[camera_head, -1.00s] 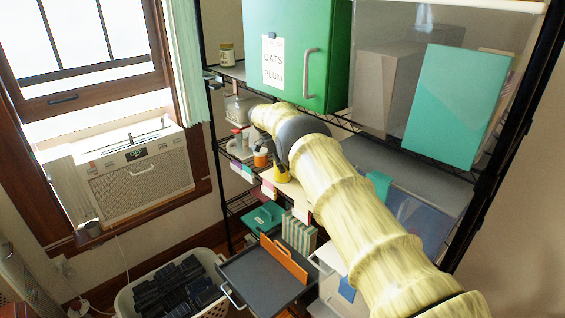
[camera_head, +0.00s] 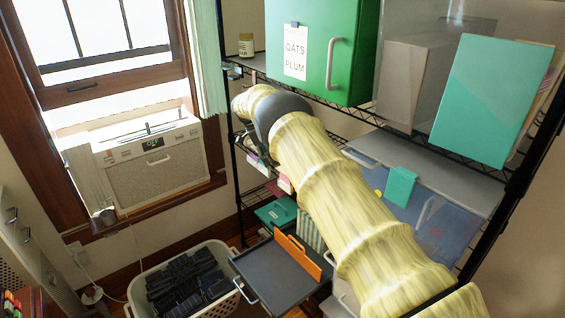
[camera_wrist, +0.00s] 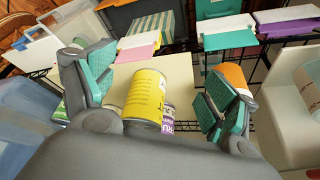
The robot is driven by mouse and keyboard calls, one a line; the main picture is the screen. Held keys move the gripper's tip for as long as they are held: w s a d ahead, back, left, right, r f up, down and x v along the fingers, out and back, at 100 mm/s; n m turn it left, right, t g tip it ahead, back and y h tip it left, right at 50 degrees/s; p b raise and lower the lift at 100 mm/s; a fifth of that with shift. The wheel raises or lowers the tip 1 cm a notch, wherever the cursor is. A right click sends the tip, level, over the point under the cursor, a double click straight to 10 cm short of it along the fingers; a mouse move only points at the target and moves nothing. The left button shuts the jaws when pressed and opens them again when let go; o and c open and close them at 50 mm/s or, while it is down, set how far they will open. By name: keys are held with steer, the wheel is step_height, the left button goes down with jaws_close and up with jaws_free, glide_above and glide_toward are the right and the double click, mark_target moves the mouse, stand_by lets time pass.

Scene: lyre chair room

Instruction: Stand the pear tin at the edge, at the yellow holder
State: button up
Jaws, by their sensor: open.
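My gripper (camera_wrist: 158,92) is open in the wrist view, with teal pads on both fingers. A yellow tin (camera_wrist: 146,96) stands between the fingers, apart from the right one; contact with the left one is unclear. Its label is only partly readable, so I cannot tell if it is the pear tin. A purple-labelled tin (camera_wrist: 168,118) shows partly behind it. Both are by a cream shelf surface (camera_wrist: 180,72). I cannot make out a yellow holder; pink (camera_wrist: 138,50), teal (camera_wrist: 228,40) and purple (camera_wrist: 292,28) pieces line the edges beyond. In the head view my arm hides my gripper and the tins.
An orange object (camera_wrist: 233,75) is close behind the right finger. A white container (camera_wrist: 308,85) stands farther right. In the head view, a green cabinet (camera_head: 345,60) is above my arm, a blue clear bin (camera_head: 445,225) is to its right, and a grey tray (camera_head: 270,275) is below.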

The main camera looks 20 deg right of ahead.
steer(key=s+a+f+n+y, duration=0.1)
steer(key=s+f+n, duration=0.2)
steer(key=s+f, duration=0.45)
steer(key=s+a+f+n, duration=0.15)
steer(key=s+f, duration=0.35)
steer(key=f, duration=0.6)
steer(key=s+f+n+y, duration=0.1)
steer(key=s+f+n, duration=0.4)
steer(key=f, duration=0.5)
steer(key=s+a+f+n, duration=0.1)
steer(key=s+f, duration=0.2)
steer(key=s, duration=0.4)
steer(key=s+a+f+n+y, duration=0.1)
steer(key=s+f, duration=0.2)
steer(key=s, duration=0.3)
steer(key=s+a+f+n, duration=0.1)
steer(key=s+a+f, duration=0.15)
steer(key=s, duration=0.45)
steer(key=s+a+r+n, duration=0.1)
steer(key=s+r+n, duration=0.1)
steer(key=s, duration=0.9)
steer(key=s+a+r+n, duration=0.2)
steer(key=s+n, duration=0.1)
steer(key=s, duration=0.8)
steer(key=s+a+r+n+t+y, duration=0.1)
steer(key=s+r+n, duration=0.1)
steer(key=s, duration=0.9)
steer(key=shift+s+a+r+n, duration=0.35)
steer(key=shift+a+n, duration=0.05)
steer(key=shift+n, duration=0.25)
